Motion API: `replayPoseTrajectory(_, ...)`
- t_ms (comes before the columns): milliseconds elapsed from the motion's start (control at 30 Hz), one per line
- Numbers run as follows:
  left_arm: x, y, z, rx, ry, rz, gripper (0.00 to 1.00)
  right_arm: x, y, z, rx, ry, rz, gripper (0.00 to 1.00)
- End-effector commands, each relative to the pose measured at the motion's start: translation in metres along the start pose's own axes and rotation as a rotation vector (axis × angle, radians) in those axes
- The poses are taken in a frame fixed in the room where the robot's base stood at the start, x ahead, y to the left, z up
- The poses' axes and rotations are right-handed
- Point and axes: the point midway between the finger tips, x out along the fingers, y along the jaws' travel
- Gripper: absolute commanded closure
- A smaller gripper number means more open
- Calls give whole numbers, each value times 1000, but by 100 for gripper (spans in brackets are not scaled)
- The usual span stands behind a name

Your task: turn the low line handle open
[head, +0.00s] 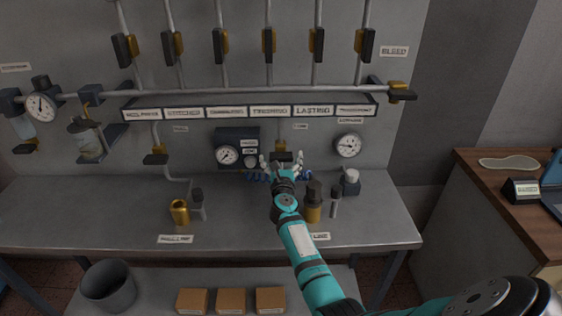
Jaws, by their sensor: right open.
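A dark handle (283,156) on a brass-coloured valve hangs below the label rail, left of the right-hand gauge. It lies crosswise to its pipe. A small tag (300,126) beside it is too small to read, so I cannot tell for sure that this is the low line handle. My right gripper (283,162) is open, its fingers spread at this handle, one on either side in the picture. I cannot tell whether they touch it. The gripper hides the bench behind it. My left gripper is not in view.
A similar handle (155,158) hangs further left. Gauges (228,155) and (348,146) flank my gripper. A dark-topped brass fitting (313,203) stands close to my arm on the grey bench (110,215). The bench's left part is clear.

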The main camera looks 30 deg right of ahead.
Motion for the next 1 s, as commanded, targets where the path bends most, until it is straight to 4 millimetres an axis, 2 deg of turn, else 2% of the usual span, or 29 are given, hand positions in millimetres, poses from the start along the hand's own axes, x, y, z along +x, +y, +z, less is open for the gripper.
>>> replayPoseTrajectory(133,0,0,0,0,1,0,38,0,0,1,-1,-1,0,5)
replayPoseTrajectory(567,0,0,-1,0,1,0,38,0,0,1,-1,-1,1,61)
replayPoseTrajectory(1000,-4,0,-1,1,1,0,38,0,0,1,-64,0,1,61)
